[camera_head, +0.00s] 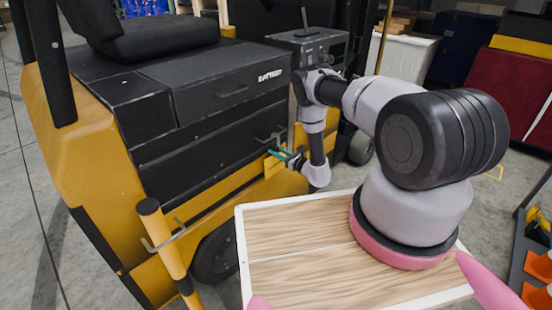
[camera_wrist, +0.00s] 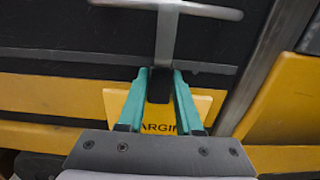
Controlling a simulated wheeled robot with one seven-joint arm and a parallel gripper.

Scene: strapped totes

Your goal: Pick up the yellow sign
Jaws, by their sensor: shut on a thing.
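The yellow sign (camera_wrist: 118,101) hangs against the dark side of the yellow and black truck, with part of a black word on it legible as "ARGIN". It also shows in the head view as a small yellow plate (camera_head: 273,166). My gripper (camera_wrist: 160,76) has teal fingers, one on each side of a black piece (camera_wrist: 158,88) at the sign's upper middle, and is shut on it. The fingers and the gripper body hide parts of the sign. In the head view my gripper (camera_head: 283,154) is at the truck's side.
A grey T-shaped handle (camera_wrist: 168,35) stands just above the fingertips. The truck (camera_head: 160,120) fills the left, with a striped post (camera_head: 163,240) in front. A wood-topped surface (camera_head: 290,260) lies below my arm. Orange cones (camera_head: 537,265) stand at far right.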

